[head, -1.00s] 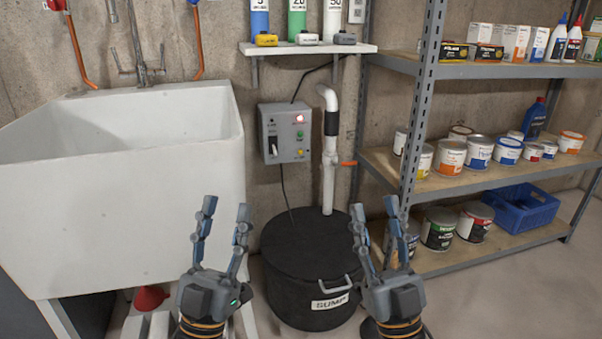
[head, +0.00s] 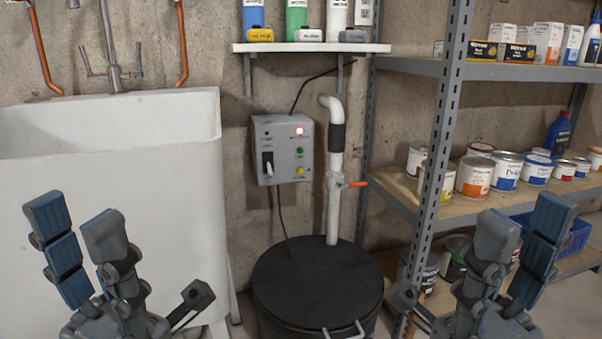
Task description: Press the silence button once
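A grey control box (head: 283,149) is fixed to the concrete wall. A lit red lamp (head: 299,132) is at its upper right, with a green button (head: 300,152) and a yellow button (head: 300,171) below it. The small labels are too blurred to read, so I cannot tell which button is silence. My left gripper (head: 75,222) is open and empty, low in front of the sink. My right gripper (head: 525,225) is open and empty, in front of the shelves. Both are well apart from the box.
A white sink (head: 110,180) stands at the left. A wall shelf (head: 310,48) with bottles hangs above the box. A white pipe (head: 334,200) with an orange handle (head: 356,184) runs beside it into the black sump lid (head: 318,285). A metal rack (head: 440,150) with cans stands right.

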